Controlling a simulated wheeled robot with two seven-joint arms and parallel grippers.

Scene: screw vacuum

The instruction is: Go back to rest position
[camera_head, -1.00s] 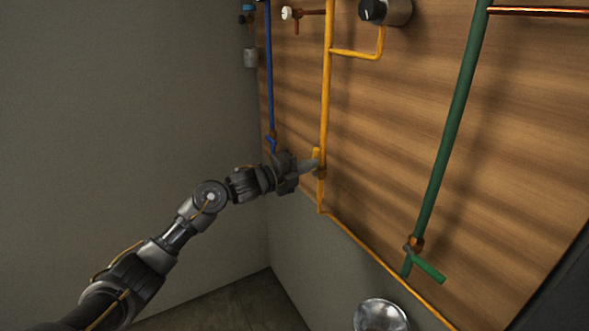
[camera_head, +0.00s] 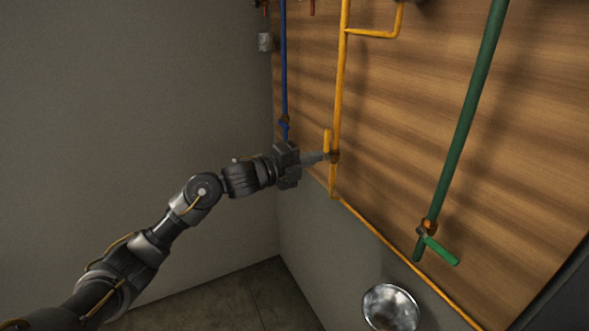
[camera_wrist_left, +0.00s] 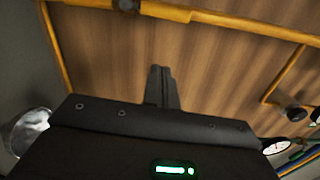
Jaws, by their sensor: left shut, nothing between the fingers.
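My left gripper (camera_head: 318,157) reaches in from the left in the head view. Its fingers are shut and empty. Their tips are close to the yellow valve handle (camera_head: 327,141) on the yellow pipe (camera_head: 341,90); I cannot tell from the head view whether they touch it. In the left wrist view the shut fingers (camera_wrist_left: 160,88) point toward the wooden panel, and the yellow pipe (camera_wrist_left: 240,22) runs across the top with a gap between it and the fingertips. My right gripper is not in view.
The wooden panel (camera_head: 420,130) also carries a blue pipe (camera_head: 284,70) and a green pipe (camera_head: 465,120) with a green valve handle (camera_head: 441,251). A shiny metal bowl-like thing (camera_head: 390,307) is at the bottom. The space left of the panel, before the grey wall (camera_head: 130,90), is open.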

